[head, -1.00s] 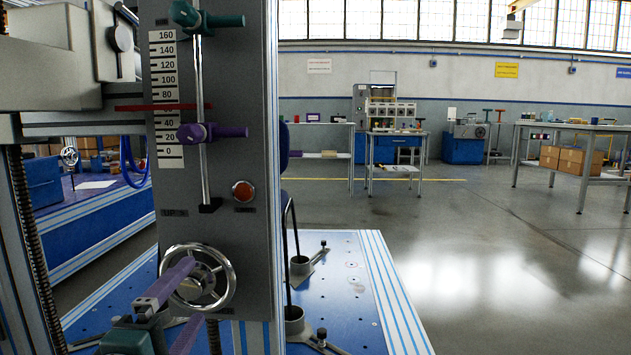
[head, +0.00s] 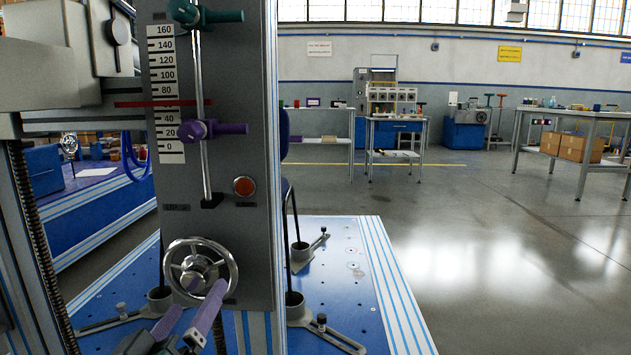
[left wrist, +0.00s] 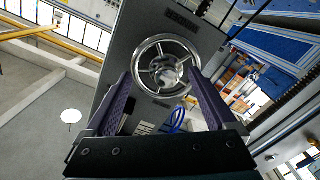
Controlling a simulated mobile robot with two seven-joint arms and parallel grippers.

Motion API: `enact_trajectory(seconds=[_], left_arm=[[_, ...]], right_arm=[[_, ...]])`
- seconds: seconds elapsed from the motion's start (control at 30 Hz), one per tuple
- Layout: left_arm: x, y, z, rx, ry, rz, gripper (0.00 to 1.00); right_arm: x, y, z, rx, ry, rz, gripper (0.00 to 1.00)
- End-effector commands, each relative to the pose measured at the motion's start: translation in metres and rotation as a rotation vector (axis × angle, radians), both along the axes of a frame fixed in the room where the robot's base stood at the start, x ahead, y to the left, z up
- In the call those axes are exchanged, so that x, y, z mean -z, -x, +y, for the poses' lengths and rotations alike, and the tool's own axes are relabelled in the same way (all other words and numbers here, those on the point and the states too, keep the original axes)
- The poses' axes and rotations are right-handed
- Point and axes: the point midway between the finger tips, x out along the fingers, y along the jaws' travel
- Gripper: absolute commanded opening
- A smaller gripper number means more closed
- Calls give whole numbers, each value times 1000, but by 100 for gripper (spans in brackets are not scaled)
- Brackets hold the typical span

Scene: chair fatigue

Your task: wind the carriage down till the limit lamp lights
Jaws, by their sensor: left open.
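The chrome handwheel (head: 201,272) is at the foot of the grey panel. My left gripper (head: 200,298) is open, with its purple fingers low in front of the wheel. In the left wrist view the handwheel (left wrist: 166,66) shows beyond and between the spread fingers (left wrist: 160,77), which hold nothing. The carriage's red pointer (head: 165,104) lies across the scale (head: 167,145) at about 60, between 80 and 40. The round orange-red lamp (head: 244,187) on the panel looks dull, with no clear glow. My right gripper is out of view.
A purple clamp (head: 213,130) sits on the rod near 20, below the pointer, and a teal clamp (head: 205,14) near the top. A blue base table (head: 340,285) with bracket feet stands behind the panel. Open floor (head: 480,250) lies to the right.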

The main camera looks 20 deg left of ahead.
Motion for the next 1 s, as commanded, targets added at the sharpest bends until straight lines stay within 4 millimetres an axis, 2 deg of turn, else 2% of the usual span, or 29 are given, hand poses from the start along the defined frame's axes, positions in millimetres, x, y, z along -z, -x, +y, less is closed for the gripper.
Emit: enact_trajectory(seconds=[0.1,0.23,0.57,1.0], left_arm=[[3,0,3,-2,-258,63,90],[6,1,4,0,-403,95,90],[6,-3,6,0,-411,97,90],[-6,-43,26,-1,-408,97,90]], right_arm=[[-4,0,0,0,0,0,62],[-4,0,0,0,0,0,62],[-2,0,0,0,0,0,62],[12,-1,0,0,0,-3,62]])
